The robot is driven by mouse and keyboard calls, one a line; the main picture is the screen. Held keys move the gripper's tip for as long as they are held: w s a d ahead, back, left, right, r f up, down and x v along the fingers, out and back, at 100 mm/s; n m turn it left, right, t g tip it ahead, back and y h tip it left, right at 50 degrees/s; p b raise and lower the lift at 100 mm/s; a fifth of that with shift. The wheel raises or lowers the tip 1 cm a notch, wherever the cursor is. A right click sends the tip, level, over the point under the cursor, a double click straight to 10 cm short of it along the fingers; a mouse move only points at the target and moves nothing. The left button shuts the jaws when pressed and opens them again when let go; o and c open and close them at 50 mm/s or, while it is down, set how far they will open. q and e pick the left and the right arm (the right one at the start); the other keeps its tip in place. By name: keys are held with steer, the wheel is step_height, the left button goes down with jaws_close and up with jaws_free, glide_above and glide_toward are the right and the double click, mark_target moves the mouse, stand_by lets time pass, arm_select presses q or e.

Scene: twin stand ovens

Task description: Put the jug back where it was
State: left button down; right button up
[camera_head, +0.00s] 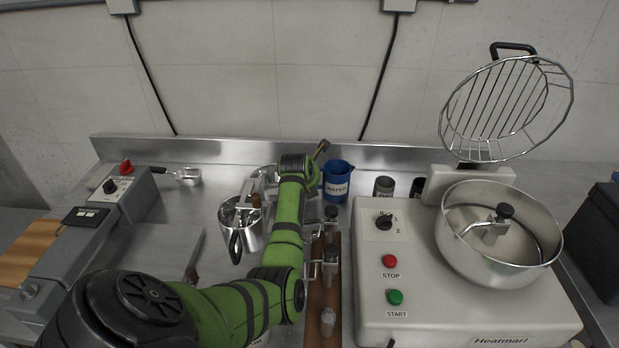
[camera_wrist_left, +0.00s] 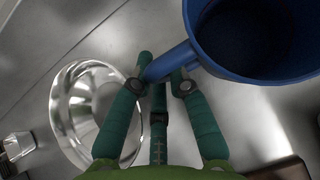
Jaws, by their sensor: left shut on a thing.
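The blue jug (camera_head: 338,182), labelled WATER, is at the back of the steel counter, right of my left arm. In the left wrist view its open rim and dark inside (camera_wrist_left: 255,40) show at the upper right, with its handle (camera_wrist_left: 170,62) running between my fingers. My left gripper (camera_head: 316,172) is shut on that handle; it also shows in the left wrist view (camera_wrist_left: 163,80). Whether the jug's base touches the counter cannot be told. My right gripper is not in view.
A steel pot with a dark handle (camera_head: 240,240) stands left of my arm. A wooden rack (camera_head: 315,300) with several small shakers lies right of it. Two dark tins (camera_head: 384,187) stand right of the jug, by the grey Heatmari machine (camera_head: 440,315) with its steel bowl (camera_head: 500,265).

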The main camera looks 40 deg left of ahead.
arm_select(q)
steer(key=shift+f, duration=0.1)
steer(key=c, duration=1.6)
jaws_free()
steer(key=shift+f, duration=0.1)
steer(key=o, duration=0.4)
steer(key=shift+r, duration=0.35)
steer(key=v, duration=1.2)
steer(key=shift+f, duration=0.1)
